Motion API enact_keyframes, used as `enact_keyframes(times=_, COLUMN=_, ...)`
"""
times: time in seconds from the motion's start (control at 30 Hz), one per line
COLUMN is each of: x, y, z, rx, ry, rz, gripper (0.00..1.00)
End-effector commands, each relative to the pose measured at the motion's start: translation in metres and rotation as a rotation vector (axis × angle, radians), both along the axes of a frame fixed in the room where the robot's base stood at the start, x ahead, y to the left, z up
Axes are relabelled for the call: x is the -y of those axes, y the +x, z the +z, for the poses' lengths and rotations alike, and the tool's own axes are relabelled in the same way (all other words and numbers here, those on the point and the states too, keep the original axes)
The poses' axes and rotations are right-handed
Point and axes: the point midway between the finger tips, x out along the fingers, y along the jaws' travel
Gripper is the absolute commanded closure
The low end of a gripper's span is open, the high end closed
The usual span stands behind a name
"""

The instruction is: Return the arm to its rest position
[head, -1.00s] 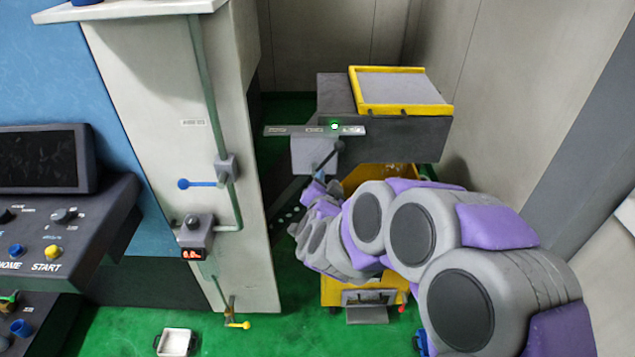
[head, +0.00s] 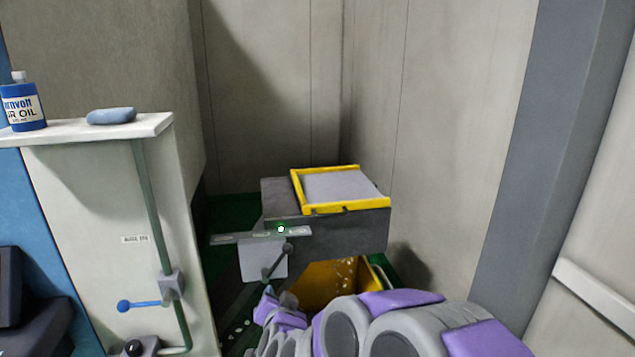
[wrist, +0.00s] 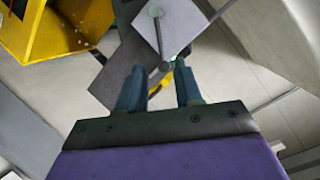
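My arm (head: 400,325) reaches from the lower right of the head view toward a dark grey box unit (head: 330,230) with a yellow-framed top. My gripper end is low in the head view, below the unit's grey plate (head: 262,259) and dark lever (head: 277,262); its fingers are not clear there. In the wrist view my gripper (wrist: 160,82) has two blue-grey fingers standing apart, with nothing seen held between them. The plate (wrist: 170,30) and lever (wrist: 159,38) show beyond the fingertips. I cannot tell the exact gap to the lever. A small green light (head: 281,229) glows on the unit.
A yellow bin (head: 335,280) stands under the unit, close to my arm. At left, a pale cabinet (head: 100,190) carries a blue oil bottle (head: 22,105), a blue-grey block (head: 111,116) and a blue-handled valve (head: 140,304). Walls close off the back and right.

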Motion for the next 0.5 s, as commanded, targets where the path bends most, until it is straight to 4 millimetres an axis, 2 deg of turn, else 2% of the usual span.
enact_keyframes(times=0.07, x=0.007, y=-0.012, z=0.008, rx=-0.055, ry=-0.017, rz=0.059, gripper=0.65)
enact_keyframes(times=0.27, x=0.028, y=-0.063, z=0.005, rx=-0.252, ry=-0.113, rz=0.223, gripper=0.65)
enact_keyframes(times=0.37, x=0.046, y=-0.095, z=0.0, rx=-0.356, ry=-0.173, rz=0.287, gripper=0.65)
enact_keyframes(times=0.5, x=0.08, y=-0.146, z=-0.007, rx=-0.513, ry=-0.267, rz=0.358, gripper=0.65)
